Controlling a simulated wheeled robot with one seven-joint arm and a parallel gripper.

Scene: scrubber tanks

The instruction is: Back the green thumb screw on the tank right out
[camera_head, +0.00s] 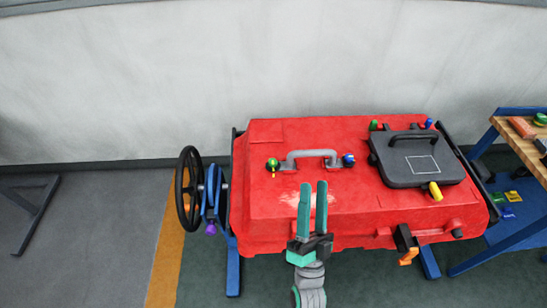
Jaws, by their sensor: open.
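The red tank (262,212) stands on blue legs against the wall. A round green knob (272,162) sits on its top, at the left end of the grey handle (312,154), with a small yellow piece below it. A second green piece (374,125) stands at the back left corner of the dark lid (412,172). I cannot tell from this view which of the two is the thumb screw. My gripper (313,190) is open and empty, its teal fingers over the tank's front middle, to the right of and nearer than the green knob. It touches neither green piece.
A blue knob (348,160) is at the handle's right end. A yellow knob (435,191) is on the lid's front edge. A black handwheel (188,189) stands left of the tank, an orange-tipped valve (408,257) at front right. A workbench (510,132) is at right.

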